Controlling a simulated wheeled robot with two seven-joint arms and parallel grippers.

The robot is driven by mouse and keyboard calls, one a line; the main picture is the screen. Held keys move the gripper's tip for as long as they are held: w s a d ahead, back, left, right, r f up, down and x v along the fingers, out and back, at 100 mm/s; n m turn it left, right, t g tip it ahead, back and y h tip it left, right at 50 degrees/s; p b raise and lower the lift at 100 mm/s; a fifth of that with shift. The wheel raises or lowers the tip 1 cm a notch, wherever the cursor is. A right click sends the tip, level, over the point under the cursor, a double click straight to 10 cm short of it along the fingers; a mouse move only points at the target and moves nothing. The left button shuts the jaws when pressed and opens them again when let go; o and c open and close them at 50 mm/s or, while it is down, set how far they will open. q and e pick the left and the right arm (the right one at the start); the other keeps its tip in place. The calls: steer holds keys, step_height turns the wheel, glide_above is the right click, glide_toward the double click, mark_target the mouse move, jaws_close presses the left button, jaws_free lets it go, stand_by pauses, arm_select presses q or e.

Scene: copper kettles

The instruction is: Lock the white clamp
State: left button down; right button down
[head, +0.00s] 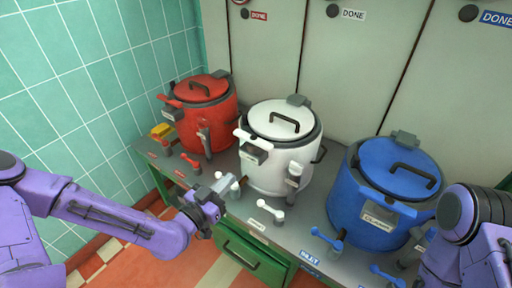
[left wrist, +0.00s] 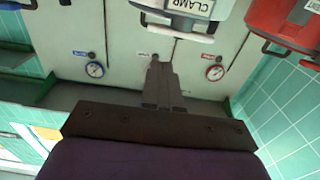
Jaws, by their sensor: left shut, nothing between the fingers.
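The white kettle (head: 275,172) stands between the red and blue kettles with its lid down. In the left wrist view the plate reading CLAMP (left wrist: 190,8) is at the top edge, partly cut off. My left gripper (head: 227,186) is in front of and below the white kettle's left side, apart from the clamp. Its fingers (left wrist: 163,80) are shut and empty. My right arm shows at the right edge; its gripper is out of view.
The red kettle (head: 207,122) stands at left and the blue kettle (head: 372,205) at right. Small levers, such as a white one (head: 270,211), stand along the grey counter's front. A green drawer (head: 250,257) is below.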

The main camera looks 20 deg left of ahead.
arm_select(q)
steer(key=shift+f, duration=0.1)
steer(key=p, duration=0.3)
glide_toward(263, 147)
steer(key=x, duration=0.7)
steer(key=shift+a, duration=0.15)
steer(key=shift+f+b, duration=0.1)
steer(key=shift+b, duration=0.3)
